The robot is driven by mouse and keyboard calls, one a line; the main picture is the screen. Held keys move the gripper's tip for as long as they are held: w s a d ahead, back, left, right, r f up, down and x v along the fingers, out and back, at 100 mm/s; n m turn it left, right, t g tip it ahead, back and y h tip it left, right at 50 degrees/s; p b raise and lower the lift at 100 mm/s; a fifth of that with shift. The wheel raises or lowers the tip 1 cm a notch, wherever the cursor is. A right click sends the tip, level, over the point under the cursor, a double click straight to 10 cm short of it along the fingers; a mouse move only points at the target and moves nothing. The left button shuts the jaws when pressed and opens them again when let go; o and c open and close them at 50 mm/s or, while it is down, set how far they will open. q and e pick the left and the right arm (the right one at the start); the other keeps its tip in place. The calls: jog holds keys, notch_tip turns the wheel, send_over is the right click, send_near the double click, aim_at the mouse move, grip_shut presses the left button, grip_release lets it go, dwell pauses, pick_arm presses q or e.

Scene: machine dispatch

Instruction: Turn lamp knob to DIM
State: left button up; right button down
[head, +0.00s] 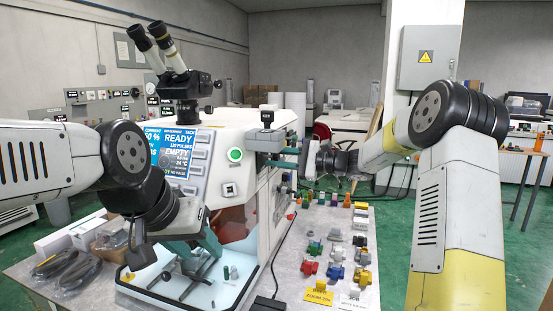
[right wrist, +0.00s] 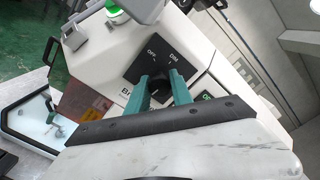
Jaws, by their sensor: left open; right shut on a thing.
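The lamp knob (right wrist: 160,90) is black and sits on a dark plate (right wrist: 140,70) in the right wrist view. The plate reads OFF at its upper left and DIM at its upper right. Another label at the lower left is partly hidden. My right gripper (right wrist: 161,94) has its teal fingers on both sides of the knob, shut on it. I cannot tell where the knob points. In the head view my right gripper (head: 291,159) is at the right side of the white machine (head: 240,125); the knob cannot be made out there. My left gripper (head: 176,250) is open and empty above the machine's front tray.
A green button (head: 235,154) is on the machine's front, beside a blue screen (head: 168,148). The microscope eyepieces (head: 155,40) rise above it. Several coloured parts (head: 318,268) lie on the table right of the machine. Bagged items (head: 68,262) lie at the left.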

jog(key=shift+n, duration=0.5)
jog(key=c, duration=1.1)
grip_release()
jog(key=shift+c, duration=0.2)
jog(key=shift+d, duration=0.15)
jog(key=v, duration=0.7)
jog(key=shift+d, duration=0.3)
jog(key=shift+s, duration=0.15)
